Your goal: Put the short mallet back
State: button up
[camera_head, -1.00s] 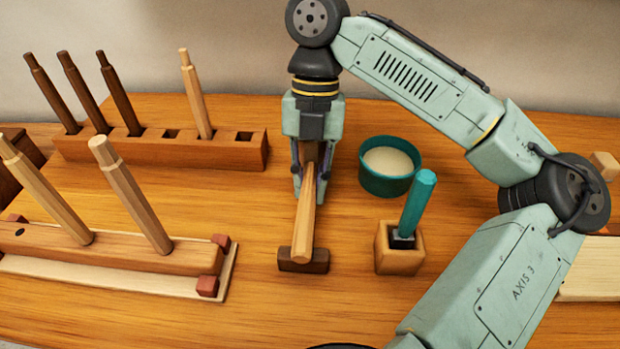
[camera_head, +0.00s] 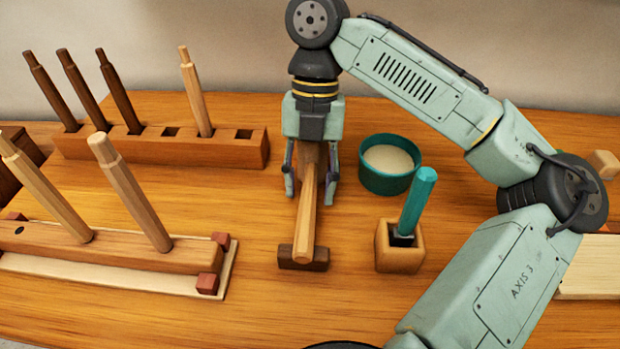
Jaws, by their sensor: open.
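The short mallet (camera_head: 307,215) lies on the bench with its pale handle pointing toward me. The near end of the handle sits at a small dark brown block (camera_head: 317,259); I cannot tell whether it is a rest or part of the mallet. A brown part (camera_head: 311,153) at the far end is mostly hidden by my gripper. My gripper (camera_head: 311,192) points down over that far end. Its fingers are open, one on each side of the mallet, with visible gaps.
A teal bowl (camera_head: 387,184) and a wooden block holding a teal-handled tool (camera_head: 417,200) stand close on the right. A back rack (camera_head: 160,150) and a front rack (camera_head: 130,251) with upright handles stand on the left. The bench between is clear.

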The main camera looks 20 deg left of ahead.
jog(key=v, duration=1.2)
jog(key=shift+s, duration=0.1)
